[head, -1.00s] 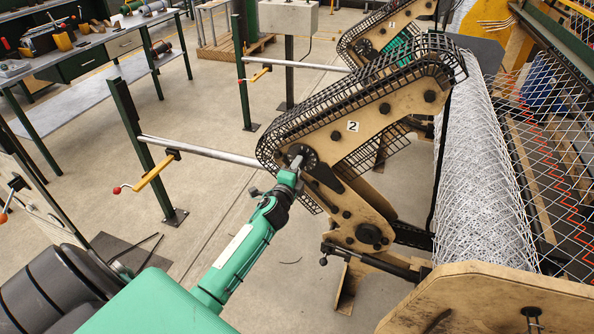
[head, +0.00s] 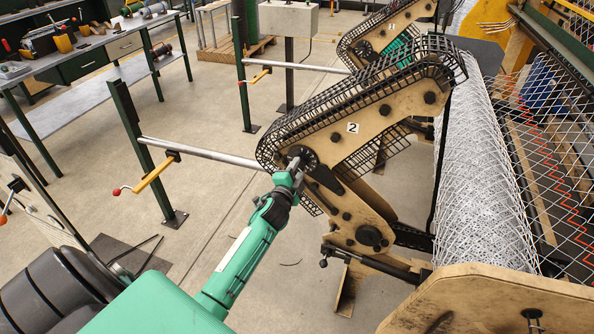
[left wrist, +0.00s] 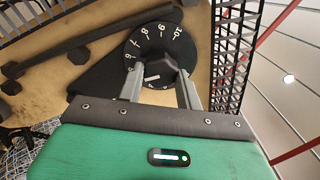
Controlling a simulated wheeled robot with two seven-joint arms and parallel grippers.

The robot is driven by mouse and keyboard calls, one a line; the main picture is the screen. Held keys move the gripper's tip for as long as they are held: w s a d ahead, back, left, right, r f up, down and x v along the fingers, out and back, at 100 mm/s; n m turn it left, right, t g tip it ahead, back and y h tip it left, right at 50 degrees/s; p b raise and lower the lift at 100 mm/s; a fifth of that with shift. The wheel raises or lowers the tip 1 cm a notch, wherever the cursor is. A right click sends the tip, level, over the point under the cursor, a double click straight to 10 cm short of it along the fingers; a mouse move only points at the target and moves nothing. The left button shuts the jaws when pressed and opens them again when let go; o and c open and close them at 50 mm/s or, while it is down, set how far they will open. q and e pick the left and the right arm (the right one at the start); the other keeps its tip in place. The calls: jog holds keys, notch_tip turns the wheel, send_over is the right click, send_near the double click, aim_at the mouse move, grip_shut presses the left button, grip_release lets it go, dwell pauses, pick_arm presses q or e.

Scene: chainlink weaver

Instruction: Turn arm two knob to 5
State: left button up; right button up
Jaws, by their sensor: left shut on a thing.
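Arm two is the tan plate marked "2" (head: 352,127) in the middle of the head view. Its black round knob (head: 307,155) is on the near lower end of the plate. My left gripper (head: 296,168) reaches it from below. My left gripper's two grey fingers (left wrist: 160,80) are shut on the knob's centre grip (left wrist: 160,68). A short white mark shows on the grip's lower left. My right gripper is not in view.
Black chain guards (head: 340,90) run along arm two. Arm one (head: 392,50) stands behind it. A roll of wire mesh (head: 480,170) is to the right. A grey rail with a yellow crank handle (head: 155,172) extends left. The floor between is mostly clear.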

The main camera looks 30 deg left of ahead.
pick_arm(q)
jog(key=o, duration=1)
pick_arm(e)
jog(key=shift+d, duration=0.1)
pick_arm(q)
jog(key=shift+s, duration=0.1)
jog(key=shift+s+f, duration=0.1)
jog(key=shift+s, duration=0.2)
jog(key=b+v, duration=0.2)
jog(key=v, duration=1.1)
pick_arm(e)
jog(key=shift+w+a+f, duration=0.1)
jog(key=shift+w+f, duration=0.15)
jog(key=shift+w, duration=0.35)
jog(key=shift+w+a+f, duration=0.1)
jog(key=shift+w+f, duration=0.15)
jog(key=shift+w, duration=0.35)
pick_arm(q)
jog(key=shift+d, duration=0.1)
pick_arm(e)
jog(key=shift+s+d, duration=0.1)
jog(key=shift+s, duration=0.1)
